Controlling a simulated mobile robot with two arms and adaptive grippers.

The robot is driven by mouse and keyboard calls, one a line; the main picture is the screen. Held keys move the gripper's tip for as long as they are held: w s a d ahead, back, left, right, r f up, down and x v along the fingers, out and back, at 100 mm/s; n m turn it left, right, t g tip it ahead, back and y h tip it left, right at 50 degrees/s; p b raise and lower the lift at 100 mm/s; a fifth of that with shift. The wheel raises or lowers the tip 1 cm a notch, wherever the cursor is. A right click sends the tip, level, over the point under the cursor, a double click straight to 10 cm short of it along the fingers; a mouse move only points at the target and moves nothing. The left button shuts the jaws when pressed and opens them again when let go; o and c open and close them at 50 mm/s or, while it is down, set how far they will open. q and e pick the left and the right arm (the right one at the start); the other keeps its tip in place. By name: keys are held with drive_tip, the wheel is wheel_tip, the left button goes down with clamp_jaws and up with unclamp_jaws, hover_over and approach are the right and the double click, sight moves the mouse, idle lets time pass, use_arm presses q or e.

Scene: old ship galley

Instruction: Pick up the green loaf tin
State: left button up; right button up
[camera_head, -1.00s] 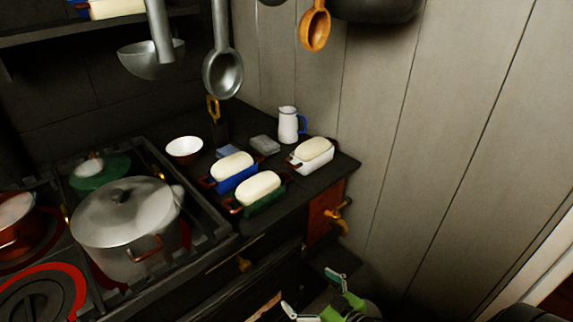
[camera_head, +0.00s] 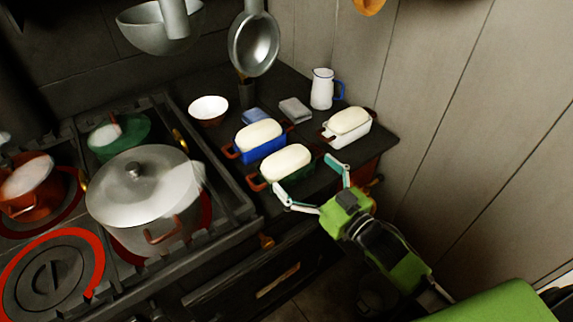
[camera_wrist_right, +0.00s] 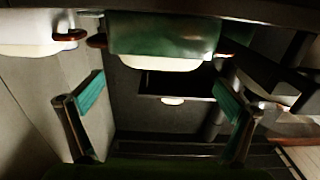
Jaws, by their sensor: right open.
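The green loaf tin (camera_head: 297,185) stands at the front edge of the dark counter, with a pale loaf (camera_head: 287,163) in it and reddish-brown end handles. My right gripper (camera_head: 304,174) is open in front of the tin, one fingertip near each end of it. I cannot tell in the head view whether the fingertips touch it. In the right wrist view the green tin (camera_wrist_right: 165,35) fills the top middle, beyond the open gripper (camera_wrist_right: 162,95); nothing is between the fingers. My left gripper is out of view.
A blue loaf tin (camera_head: 268,150) stands close behind the green one, and a white loaf tin (camera_head: 346,131) stands to its right. A jug (camera_head: 321,90), a bowl (camera_head: 208,109) and a ladle (camera_head: 254,45) are farther back. A large pot (camera_head: 145,200) is on the stove at left.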

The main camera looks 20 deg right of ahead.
sight(294, 163)
drive_tip(key=shift+w+a+r, duration=0.1)
drive_tip(key=shift+w+a, duration=0.1)
drive_tip(key=shift+w, duration=0.2)
drive_tip(key=x, duration=0.2)
drive_tip(key=p+x, duration=0.1)
drive_tip(key=x, duration=0.1)
drive_tip(key=shift+w+a+f, duration=0.1)
drive_tip(key=shift+w+f, duration=0.1)
drive_tip(key=shift+w, duration=0.15)
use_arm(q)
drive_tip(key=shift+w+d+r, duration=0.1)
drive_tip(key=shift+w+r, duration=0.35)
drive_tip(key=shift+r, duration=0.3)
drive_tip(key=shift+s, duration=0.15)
use_arm(e)
drive_tip(key=shift+r, duration=0.15)
drive_tip(key=c, duration=1.3)
